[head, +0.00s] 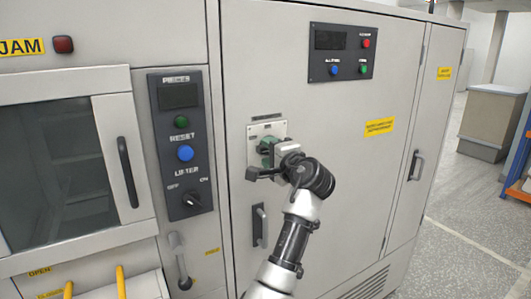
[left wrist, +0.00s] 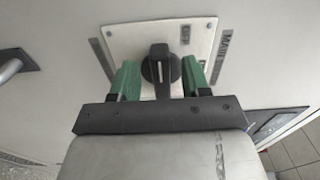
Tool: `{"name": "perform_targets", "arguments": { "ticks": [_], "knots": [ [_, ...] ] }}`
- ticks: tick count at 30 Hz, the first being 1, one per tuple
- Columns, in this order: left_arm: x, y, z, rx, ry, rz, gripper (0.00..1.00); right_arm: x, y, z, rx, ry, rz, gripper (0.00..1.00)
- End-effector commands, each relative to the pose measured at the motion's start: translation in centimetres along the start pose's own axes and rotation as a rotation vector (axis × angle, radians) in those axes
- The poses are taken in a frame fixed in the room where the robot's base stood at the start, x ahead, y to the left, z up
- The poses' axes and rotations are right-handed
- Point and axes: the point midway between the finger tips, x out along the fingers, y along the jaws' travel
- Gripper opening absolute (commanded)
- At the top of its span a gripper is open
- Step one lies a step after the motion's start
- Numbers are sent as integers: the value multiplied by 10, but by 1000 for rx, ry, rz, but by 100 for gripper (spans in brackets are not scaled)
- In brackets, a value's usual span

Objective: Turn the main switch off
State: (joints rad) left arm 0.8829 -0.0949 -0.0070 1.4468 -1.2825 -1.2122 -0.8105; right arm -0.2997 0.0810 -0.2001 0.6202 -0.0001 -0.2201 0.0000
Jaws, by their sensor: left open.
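The main switch is a black rotary knob (left wrist: 159,66) on a pale plate (left wrist: 130,28), with a "MAIN" label beside it. In the head view the plate (head: 254,131) sits on the grey cabinet door, and my gripper largely hides the knob. My left gripper (left wrist: 160,80) is open. Its two green fingers stand on either side of the knob, with a visible gap on each side. In the head view the left gripper (head: 268,153) is right at the plate. The knob's grip bar stands upright in the wrist view. My right gripper is not in view.
A panel with a selector knob (head: 190,199) and buttons is to the left. Another button panel (head: 341,53) is above right. A door handle (head: 260,226) is just below the switch. A second handle (head: 415,165) is to the right. Open floor lies at the right.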

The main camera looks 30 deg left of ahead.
Motion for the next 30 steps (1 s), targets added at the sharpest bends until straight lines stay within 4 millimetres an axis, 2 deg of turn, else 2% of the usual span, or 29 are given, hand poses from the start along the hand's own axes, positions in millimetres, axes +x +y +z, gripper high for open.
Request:
{"name": "perform_targets", "arguments": {
  "ticks": [6,12,18,30],
  "knots": [
    [-47,4,-1,-2,4,1,47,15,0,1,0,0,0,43],
    [-76,3,0,0,2,3,47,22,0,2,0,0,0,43],
    [-85,1,0,0,0,1,47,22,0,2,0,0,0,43],
    [-85,1,0,1,0,1,47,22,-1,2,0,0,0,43]
  ]
}}
